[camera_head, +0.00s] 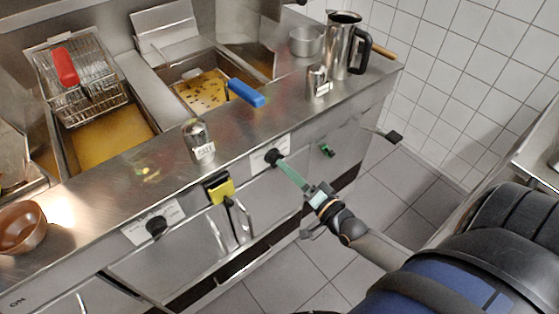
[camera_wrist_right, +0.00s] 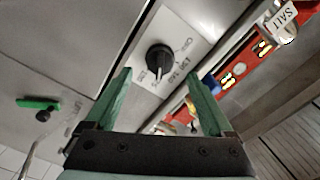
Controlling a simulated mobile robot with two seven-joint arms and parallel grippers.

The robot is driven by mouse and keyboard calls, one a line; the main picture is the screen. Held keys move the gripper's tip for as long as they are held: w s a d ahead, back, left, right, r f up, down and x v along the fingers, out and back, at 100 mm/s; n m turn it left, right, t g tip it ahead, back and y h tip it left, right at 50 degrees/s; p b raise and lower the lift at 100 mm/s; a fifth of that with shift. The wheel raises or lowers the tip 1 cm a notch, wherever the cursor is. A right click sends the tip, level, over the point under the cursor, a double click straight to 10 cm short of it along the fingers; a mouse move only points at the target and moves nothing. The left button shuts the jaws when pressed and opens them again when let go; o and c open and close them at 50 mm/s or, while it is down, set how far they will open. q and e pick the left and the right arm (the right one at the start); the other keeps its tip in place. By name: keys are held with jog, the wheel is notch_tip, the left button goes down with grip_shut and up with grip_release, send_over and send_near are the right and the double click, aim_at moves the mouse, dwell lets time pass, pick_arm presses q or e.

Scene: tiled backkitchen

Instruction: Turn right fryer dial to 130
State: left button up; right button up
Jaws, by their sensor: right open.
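The right fryer dial (camera_head: 271,156) is a black knob on a white label on the steel counter front. It also shows in the right wrist view, where the dial (camera_wrist_right: 158,60) has a ring of printed markings too small to read surely. My right gripper (camera_head: 279,164) has green fingers and reaches the dial from the lower right. In the wrist view the right gripper (camera_wrist_right: 159,77) is open, with its fingertips on either side below the knob; contact is not clear. The left dial (camera_head: 156,226) is a similar black knob further left. My left gripper is not in view.
A salt shaker (camera_head: 198,142), a metal jug (camera_head: 341,45) and a brown bowl (camera_head: 22,228) stand on the counter. A yellow item (camera_head: 219,188) is on the front.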

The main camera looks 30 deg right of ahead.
aim_at(275, 159)
jog(key=shift+w+a, duration=0.2)
jog(key=shift+w, duration=2.2)
jog(key=shift+c, duration=0.3)
jog(key=c, duration=1.3)
